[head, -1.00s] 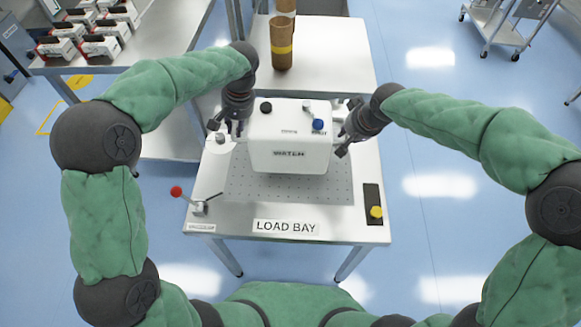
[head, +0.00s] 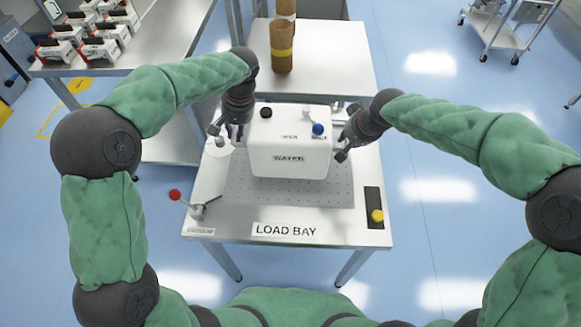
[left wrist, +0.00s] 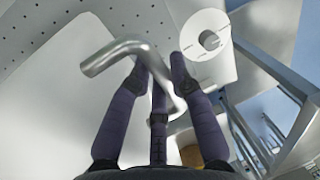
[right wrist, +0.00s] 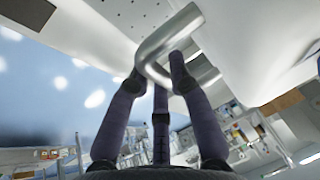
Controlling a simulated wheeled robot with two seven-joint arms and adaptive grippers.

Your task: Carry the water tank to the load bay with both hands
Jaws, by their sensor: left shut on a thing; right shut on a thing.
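The white water tank (head: 289,142), labelled WATER, has a black cap and a blue cap on top. In the head view it is upright over the perforated plate (head: 290,193) of the load bay table, towards its back. I cannot tell whether it touches the plate or hangs just above. My left gripper (head: 224,133) is at its left side, shut on a bent metal handle (left wrist: 118,54) of the tank. My right gripper (head: 347,143) is at its right side, shut on the other metal handle (right wrist: 170,38).
The LOAD BAY label (head: 286,230) is on the table's front. A red-knobbed lever (head: 174,195) is at front left and a yellow button (head: 377,216) at front right. Behind stands another table with brown containers (head: 281,48). A shelf at left holds several boxes.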

